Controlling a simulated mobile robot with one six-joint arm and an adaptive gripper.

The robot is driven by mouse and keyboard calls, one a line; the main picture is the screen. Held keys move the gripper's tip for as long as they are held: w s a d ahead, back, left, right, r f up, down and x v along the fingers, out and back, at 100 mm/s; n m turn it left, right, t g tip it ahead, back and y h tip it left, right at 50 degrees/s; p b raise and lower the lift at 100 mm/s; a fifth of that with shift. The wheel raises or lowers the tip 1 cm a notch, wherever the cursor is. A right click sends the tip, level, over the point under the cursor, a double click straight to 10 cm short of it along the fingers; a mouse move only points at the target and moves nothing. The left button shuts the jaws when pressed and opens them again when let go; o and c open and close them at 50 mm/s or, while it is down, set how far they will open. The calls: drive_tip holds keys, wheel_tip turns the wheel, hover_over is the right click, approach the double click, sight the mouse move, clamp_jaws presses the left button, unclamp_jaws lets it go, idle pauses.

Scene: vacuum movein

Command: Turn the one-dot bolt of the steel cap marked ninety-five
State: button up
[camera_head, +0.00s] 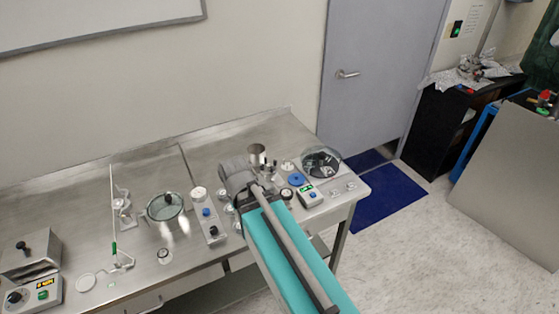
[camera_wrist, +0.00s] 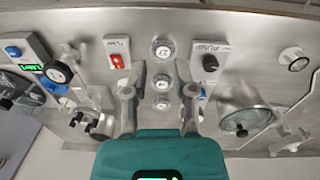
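My gripper (camera_wrist: 161,74) is open in the wrist view, one finger on each side of a short column of round steel pieces. The far disc (camera_wrist: 162,47) has a pale face with a dark mark that looks like two digits, too small to read surely. A middle round piece (camera_wrist: 162,82) and a near one (camera_wrist: 162,103) lie between the fingers, with markings I cannot read. I cannot tell which is the cap marked ninety-five, and no one-dot bolt can be made out. In the head view my arm hides most of this spot.
A red switch (camera_wrist: 117,58) stands left of the fingers and a black-knobbed box (camera_wrist: 209,62) right. In the head view, a glass-lidded pot (camera_head: 164,207) stands left on the steel bench (camera_head: 140,255). A blue disc (camera_head: 296,179) and a glass dish (camera_head: 321,161) lie right.

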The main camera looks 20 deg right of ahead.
drive_tip(key=w+d+n+t+h, duration=0.1)
drive_tip(key=w+d+n+h, duration=0.15)
drive_tip(key=w+n, duration=0.3)
drive_tip(key=w+d+n+h, duration=0.2)
drive_tip(key=w+d+n, duration=0.2)
drive_tip(key=w, duration=0.2)
drive_tip(key=n+t+h+b, duration=0.15)
drive_tip(key=n+h, duration=0.25)
drive_tip(key=n, duration=0.7)
approach(275, 161)
drive_tip(key=v, duration=0.3)
drive_tip(key=shift+a+r, duration=0.1)
drive_tip(key=shift+r, duration=0.25)
drive_tip(key=b+x, duration=0.4)
drive_tip(key=x, duration=0.1)
drive_tip(key=b+x, duration=0.4)
drive_tip(key=x, duration=0.2)
drive_tip(key=shift+a+f, duration=0.1)
drive_tip(key=shift+f, duration=0.25)
drive_tip(key=shift+b+x, duration=1)
drive_tip(key=shift+x, duration=0.25)
drive_tip(key=shift+w+r, duration=0.1)
